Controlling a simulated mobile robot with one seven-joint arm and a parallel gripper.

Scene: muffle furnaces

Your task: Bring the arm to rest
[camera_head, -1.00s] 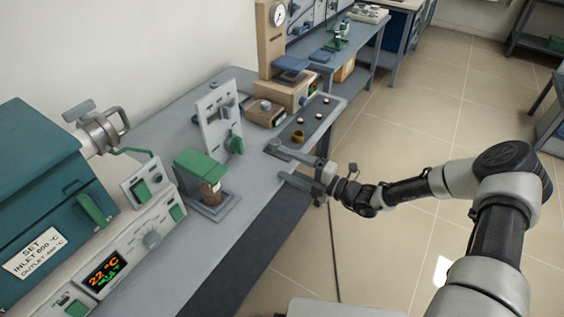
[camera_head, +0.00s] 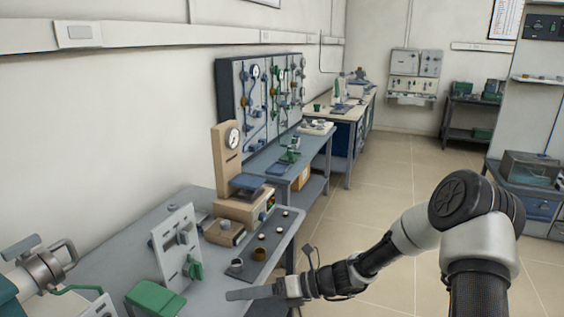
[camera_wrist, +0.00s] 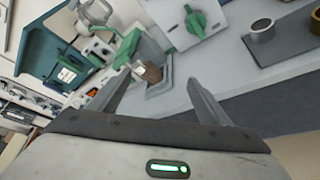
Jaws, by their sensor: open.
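My gripper (camera_head: 262,296) is over the front edge of the grey bench (camera_head: 105,262) in the head view, with my arm reaching in from the right. In the wrist view my gripper (camera_wrist: 160,95) has its two fingers spread wide, with nothing between them. Past the fingers lies the bench top with a green-capped holder that has a brown jar (camera_wrist: 152,72) in it. The jar stands apart from the fingers.
A grey tray (camera_head: 270,244) with a brass cup (camera_head: 259,254) and small pieces lies just beyond my gripper. A beige press (camera_head: 228,165) and an upright grey panel (camera_head: 178,250) stand on the bench. The tiled floor (camera_head: 395,185) right of the benches is clear.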

